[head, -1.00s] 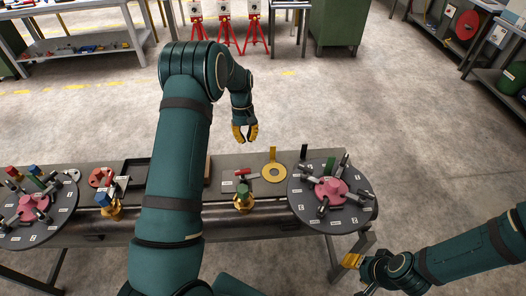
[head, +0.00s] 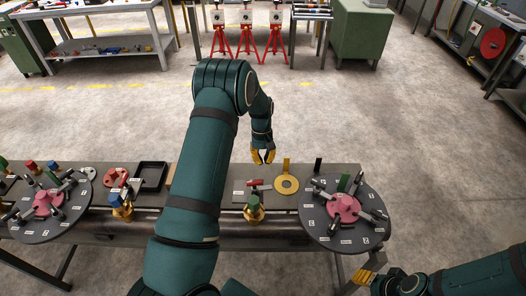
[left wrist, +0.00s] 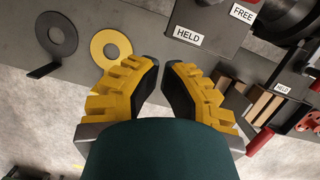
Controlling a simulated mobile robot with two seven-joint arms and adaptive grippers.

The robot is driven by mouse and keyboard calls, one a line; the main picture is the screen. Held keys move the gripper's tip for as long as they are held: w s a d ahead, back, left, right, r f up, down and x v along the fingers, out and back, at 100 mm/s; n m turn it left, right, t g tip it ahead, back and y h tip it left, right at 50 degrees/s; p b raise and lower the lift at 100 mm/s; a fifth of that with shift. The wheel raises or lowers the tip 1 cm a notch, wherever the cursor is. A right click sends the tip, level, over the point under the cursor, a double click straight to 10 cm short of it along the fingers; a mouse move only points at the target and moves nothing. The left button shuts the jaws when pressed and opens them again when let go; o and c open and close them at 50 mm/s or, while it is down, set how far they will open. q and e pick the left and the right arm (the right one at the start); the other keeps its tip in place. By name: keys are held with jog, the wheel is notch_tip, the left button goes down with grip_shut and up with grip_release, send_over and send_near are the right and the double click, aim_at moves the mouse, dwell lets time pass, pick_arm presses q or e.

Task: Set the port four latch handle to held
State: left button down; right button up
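A small red latch handle (head: 259,183) sits on a dark plate on the bench, just behind a brass fitting with a green top (head: 254,205). I cannot read its port number. In the left wrist view, a dark block with labels HELD (left wrist: 188,36) and FREE (left wrist: 243,14) is at the upper right; a bit of red shows at the top edge. My left gripper (head: 263,158) points down, open and empty, above and behind the red handle. Its yellow fingers (left wrist: 160,72) are apart in the wrist view. My right gripper (head: 364,278) is low at the right; its opening is unclear.
A yellow ring (head: 278,187) with an upright tab lies right of the handle; it also shows in the wrist view (left wrist: 97,38). Round dark turntables with pink hubs stand at the right (head: 345,235) and left (head: 45,232). A black tray (head: 151,176) is partly beside my left arm.

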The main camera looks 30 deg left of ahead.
aim_at(271, 188)
pick_arm(q)
jog(key=s+d+f+p, duration=0.1)
jog(key=s+d+f, duration=0.2)
jog(key=f, duration=0.1)
jog(key=shift+s+d, duration=0.15)
jog(key=shift+s, duration=0.2)
jog(key=shift+s+d+f+m+b, duration=0.15)
jog(key=shift+d+m+b, duration=0.4)
jog(key=shift+m, duration=0.65)
jog(key=d+m, duration=0.1)
jog(key=m, duration=0.1)
jog(key=s+m+y+b, duration=0.1)
jog(key=m, duration=0.1)
jog(key=s+d+m+y+b, duration=0.1)
jog(key=m, duration=0.1)
jog(key=shift+s+d+m+g, duration=0.1)
jog(key=shift+d+m+g, duration=0.2)
jog(key=shift+d+m, duration=0.1)
jog(key=shift+s+d+m+t+y+b, duration=0.15)
jog(key=shift+s+m+y+b, duration=0.4)
jog(key=shift+m, duration=0.95)
jog(key=shift+s+d+m+t+y+b, duration=0.1)
jog(key=shift+s+m+t, duration=0.1)
jog(key=shift+s+m, duration=1)
jog(key=shift+s+d+m+t+y+b, duration=0.15)
jog(key=shift+s+m+y+b, duration=0.15)
jog(key=shift+m, duration=1.5)
jog(key=shift+s+a+m, duration=0.15)
jog(key=shift+s+m, duration=0.1)
jog(key=shift+m, duration=0.15)
